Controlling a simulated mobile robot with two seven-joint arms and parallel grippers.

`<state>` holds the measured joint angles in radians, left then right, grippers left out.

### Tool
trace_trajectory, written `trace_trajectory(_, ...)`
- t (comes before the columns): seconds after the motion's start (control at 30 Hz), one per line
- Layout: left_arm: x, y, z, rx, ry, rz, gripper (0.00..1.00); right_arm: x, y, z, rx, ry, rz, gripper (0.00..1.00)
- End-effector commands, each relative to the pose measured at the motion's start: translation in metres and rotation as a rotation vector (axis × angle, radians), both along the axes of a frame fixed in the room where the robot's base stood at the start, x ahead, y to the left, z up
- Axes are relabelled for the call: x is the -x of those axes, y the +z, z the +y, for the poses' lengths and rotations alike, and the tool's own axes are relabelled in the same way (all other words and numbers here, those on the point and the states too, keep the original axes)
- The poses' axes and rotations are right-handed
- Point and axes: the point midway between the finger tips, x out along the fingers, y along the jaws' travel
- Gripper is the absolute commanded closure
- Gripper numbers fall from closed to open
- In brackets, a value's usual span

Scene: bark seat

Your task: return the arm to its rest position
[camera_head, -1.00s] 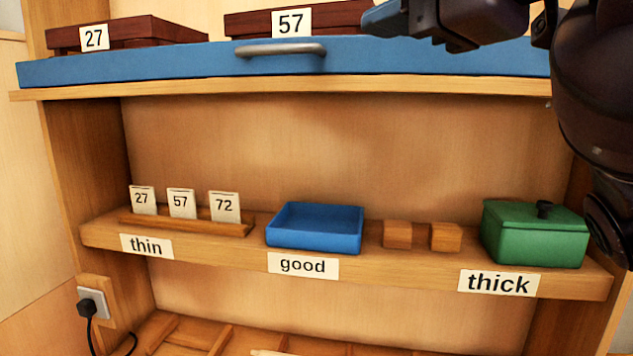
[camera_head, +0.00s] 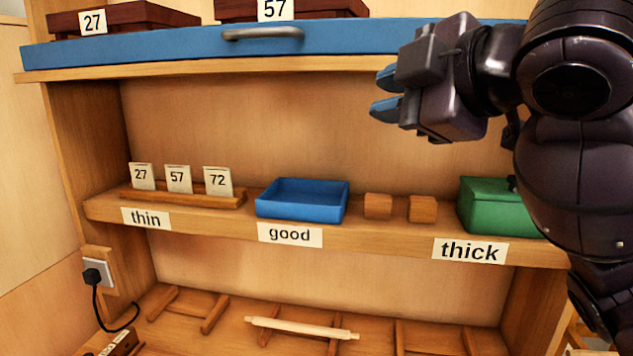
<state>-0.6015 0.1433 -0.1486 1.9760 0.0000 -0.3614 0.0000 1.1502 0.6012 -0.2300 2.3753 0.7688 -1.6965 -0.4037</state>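My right arm comes in from the right side of the head view. Its dark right gripper (camera_head: 381,95) points left, in front of the open space under the blue drawer front. Its two blue fingertips are apart, with nothing visible between them. It appears clear of the middle shelf and its objects. My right arm covers part of the green lidded box (camera_head: 485,208) on that shelf. My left gripper is not in view.
The blue drawer front (camera_head: 150,46) has a grey handle (camera_head: 262,33). The middle shelf (camera_head: 380,240) holds number cards (camera_head: 179,179), a blue tray (camera_head: 300,218) and two wooden blocks (camera_head: 378,206). A pale rod (camera_head: 302,328) lies below. A plugged-in cable (camera_head: 94,277) hangs left.

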Motion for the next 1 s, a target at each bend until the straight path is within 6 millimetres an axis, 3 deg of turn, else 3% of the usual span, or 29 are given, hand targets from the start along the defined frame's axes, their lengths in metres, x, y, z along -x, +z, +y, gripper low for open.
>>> trace_trajectory(0.03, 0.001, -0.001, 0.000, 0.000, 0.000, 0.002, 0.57, -0.009, -0.021, -0.005, -0.026, -0.019, 0.047, 0.75)
trace_trajectory(0.2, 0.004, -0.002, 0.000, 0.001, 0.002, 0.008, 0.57, -0.028, -0.080, -0.020, -0.113, -0.091, 0.175, 0.75)
trace_trajectory(0.5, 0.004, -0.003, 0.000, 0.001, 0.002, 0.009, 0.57, -0.040, -0.188, -0.053, -0.258, -0.253, 0.392, 0.75)
trace_trajectory(0.77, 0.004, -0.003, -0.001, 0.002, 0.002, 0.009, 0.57, -0.026, -0.282, -0.084, -0.372, -0.426, 0.570, 0.75)
trace_trajectory(1.0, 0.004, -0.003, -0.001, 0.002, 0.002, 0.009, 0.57, 0.007, -0.364, -0.113, -0.462, -0.613, 0.722, 0.75)
